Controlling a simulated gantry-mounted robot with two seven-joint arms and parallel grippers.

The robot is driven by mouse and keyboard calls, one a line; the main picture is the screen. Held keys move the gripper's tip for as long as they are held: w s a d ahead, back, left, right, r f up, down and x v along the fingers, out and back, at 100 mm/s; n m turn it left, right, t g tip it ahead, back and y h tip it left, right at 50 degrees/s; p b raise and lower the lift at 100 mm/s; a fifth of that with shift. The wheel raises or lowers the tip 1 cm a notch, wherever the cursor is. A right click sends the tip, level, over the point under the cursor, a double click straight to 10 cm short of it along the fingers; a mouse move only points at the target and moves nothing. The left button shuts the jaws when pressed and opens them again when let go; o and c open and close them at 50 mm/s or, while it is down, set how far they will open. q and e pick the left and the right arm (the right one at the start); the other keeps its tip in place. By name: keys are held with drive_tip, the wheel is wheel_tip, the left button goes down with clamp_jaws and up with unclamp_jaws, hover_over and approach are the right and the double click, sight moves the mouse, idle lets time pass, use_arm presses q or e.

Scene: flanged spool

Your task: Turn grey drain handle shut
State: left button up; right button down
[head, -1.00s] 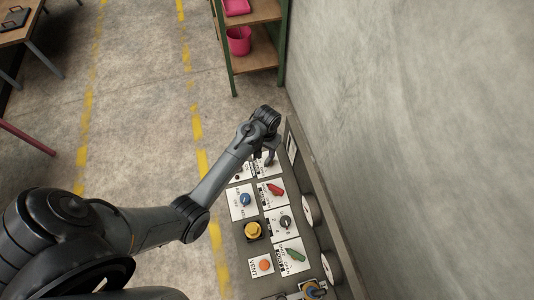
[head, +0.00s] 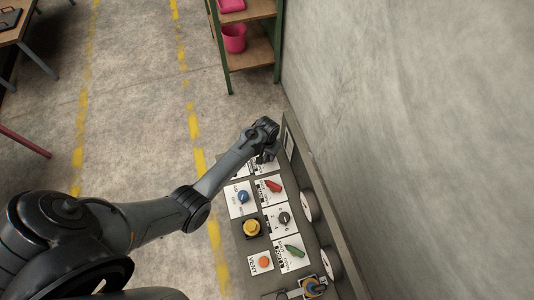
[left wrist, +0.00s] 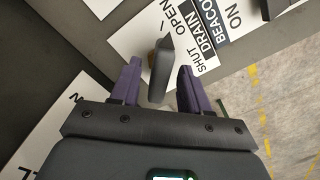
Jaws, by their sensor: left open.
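The grey drain handle (left wrist: 160,68) stands on its white plate (left wrist: 125,45), lettered SHUT, OPEN and DRAIN, in the left wrist view. Its pointed end is near the OPEN lettering. My left gripper (left wrist: 159,70) is open, with one purple finger on each side of the handle; I cannot tell if either finger touches it. In the head view my left gripper (head: 265,156) is over the far end of the panel and hides the drain handle. My right gripper is not in view.
A concrete wall (head: 420,120) stands close on the right.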

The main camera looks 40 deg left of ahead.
use_arm(q)
drive_tip(key=shift+f, duration=0.15)
clamp_jaws()
